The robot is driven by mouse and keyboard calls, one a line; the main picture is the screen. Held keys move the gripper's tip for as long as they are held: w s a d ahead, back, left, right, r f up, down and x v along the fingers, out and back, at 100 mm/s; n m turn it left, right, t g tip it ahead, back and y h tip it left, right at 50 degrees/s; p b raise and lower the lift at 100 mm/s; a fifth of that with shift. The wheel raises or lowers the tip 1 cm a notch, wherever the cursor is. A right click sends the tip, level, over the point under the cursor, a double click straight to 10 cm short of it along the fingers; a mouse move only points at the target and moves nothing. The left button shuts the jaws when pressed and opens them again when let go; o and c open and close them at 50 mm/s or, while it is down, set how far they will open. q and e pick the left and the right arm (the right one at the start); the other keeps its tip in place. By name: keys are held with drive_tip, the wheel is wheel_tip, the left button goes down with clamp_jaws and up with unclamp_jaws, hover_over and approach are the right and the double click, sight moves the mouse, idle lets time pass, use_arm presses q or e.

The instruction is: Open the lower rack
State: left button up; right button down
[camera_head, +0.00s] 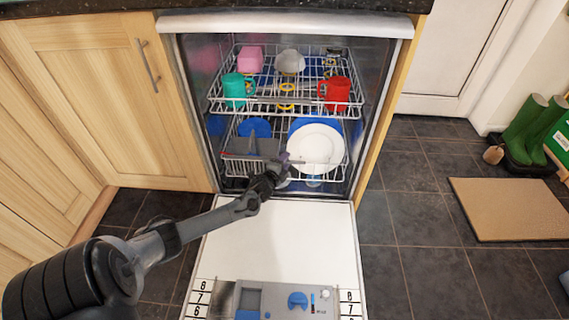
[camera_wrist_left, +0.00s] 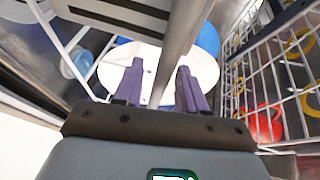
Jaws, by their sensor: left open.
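The lower rack (camera_head: 232,157) is a white wire basket inside the open dishwasher, below the upper rack. It holds a white plate (camera_head: 318,148), a blue dish (camera_head: 255,127) and a grey basket (camera_head: 240,146). My left gripper (camera_head: 284,161) is at the front of the lower rack, in front of the white plate's left edge. In the left wrist view its purple fingers (camera_wrist_left: 160,75) are open, with a pale grey bar (camera_wrist_left: 182,45) running between them. I cannot tell whether the fingers touch the bar. My right gripper is not in view.
The dishwasher door (camera_head: 275,235) lies folded down in front. The upper rack (camera_head: 285,100) holds a teal mug (camera_head: 234,90), a red mug (camera_head: 337,92) and other dishes. Wooden cabinets (camera_head: 100,90) stand at left. Tiled floor (camera_head: 410,220) is clear at right, before a mat (camera_head: 510,209).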

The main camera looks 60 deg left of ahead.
use_arm(q)
clamp_jaws()
idle(0.3)
